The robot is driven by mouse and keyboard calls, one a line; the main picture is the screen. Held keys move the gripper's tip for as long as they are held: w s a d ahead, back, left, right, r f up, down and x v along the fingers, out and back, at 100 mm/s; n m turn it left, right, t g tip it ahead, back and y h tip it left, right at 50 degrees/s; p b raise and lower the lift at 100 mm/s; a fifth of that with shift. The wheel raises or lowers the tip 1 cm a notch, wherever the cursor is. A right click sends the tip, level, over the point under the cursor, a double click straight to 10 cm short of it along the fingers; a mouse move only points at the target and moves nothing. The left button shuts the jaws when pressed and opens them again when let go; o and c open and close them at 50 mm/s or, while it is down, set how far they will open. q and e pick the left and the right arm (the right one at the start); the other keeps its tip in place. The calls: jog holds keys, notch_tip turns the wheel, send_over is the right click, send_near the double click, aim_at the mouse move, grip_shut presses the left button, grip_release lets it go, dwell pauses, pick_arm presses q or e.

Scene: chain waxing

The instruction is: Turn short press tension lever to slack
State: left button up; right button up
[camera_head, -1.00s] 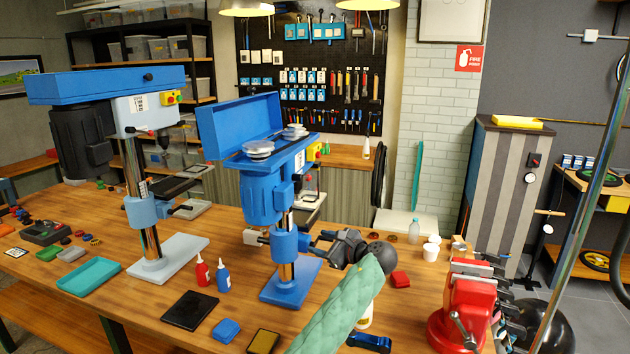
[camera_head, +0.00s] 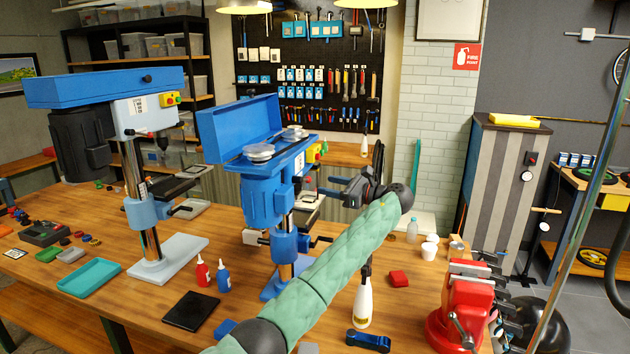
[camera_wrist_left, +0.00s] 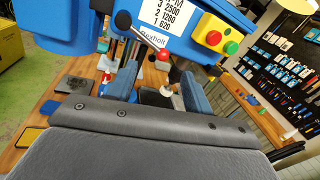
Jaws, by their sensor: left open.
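The short press (camera_head: 265,195) is the blue drill press in the middle of the bench, its top cover open and its pulleys showing. My left gripper (camera_head: 338,187) is at the right of its head, near the control box. In the left wrist view the gripper (camera_wrist_left: 160,88) is open, its two blue-grey fingers apart and nothing held. A metal lever with a red knob (camera_wrist_left: 163,56) slants down from a black pivot on the press head. The knob appears between the fingers; I cannot tell its depth. My right gripper is not in view.
A taller press (camera_head: 140,105) stands to the left. A red vise (camera_head: 468,312) is on the bench's right end.

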aim_at(310, 181)
pick_arm(q)
jog(key=p+x, duration=0.2)
jog(key=x, duration=0.3)
jog(key=shift+r+p, duration=0.2)
jog(key=shift+p, duration=0.2)
jog(key=shift+w+a+f, duration=0.15)
jog(key=shift+w+a, duration=0.1)
jog(key=shift+a, duration=0.2)
jog(key=shift+d, duration=0.1)
jog(key=shift+c, duration=0.4)
grip_shut()
jog(key=shift+w, duration=0.1)
